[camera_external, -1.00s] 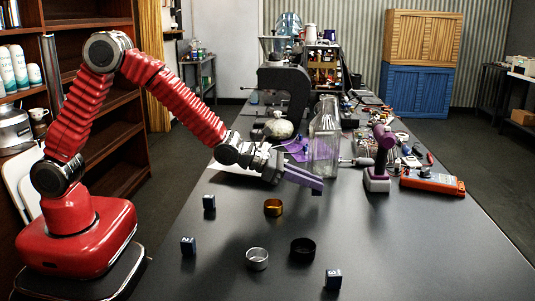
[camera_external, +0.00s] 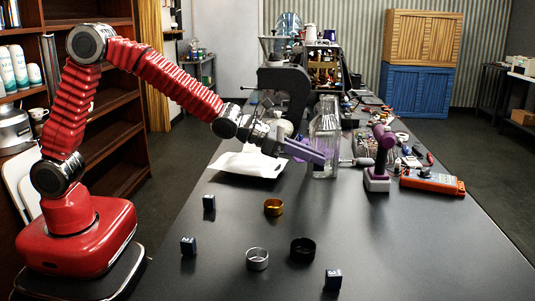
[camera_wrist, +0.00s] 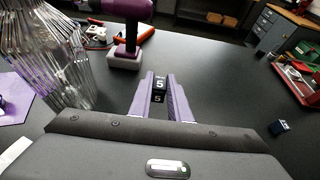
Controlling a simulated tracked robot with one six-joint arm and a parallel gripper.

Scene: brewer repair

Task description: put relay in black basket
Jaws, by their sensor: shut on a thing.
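My gripper (camera_external: 312,153) is raised above the table in front of the clear bottle, its purple fingers pointing right. In the wrist view the fingers (camera_wrist: 160,92) are shut on a small dark relay (camera_wrist: 159,86) marked 5. The black basket (camera_external: 303,249) is a small round ring on the near middle of the table, below and clear of my gripper. Other small dark blocks stand on the table: one at the left (camera_external: 209,202), one nearer left (camera_external: 188,246) and one near the front (camera_external: 333,280).
A gold basket (camera_external: 273,207) and a silver basket (camera_external: 257,259) stand near the black one. The clear bottle (camera_external: 325,140), a purple drill (camera_external: 378,160) and an orange meter (camera_external: 432,182) are farther back. The front right of the table is clear.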

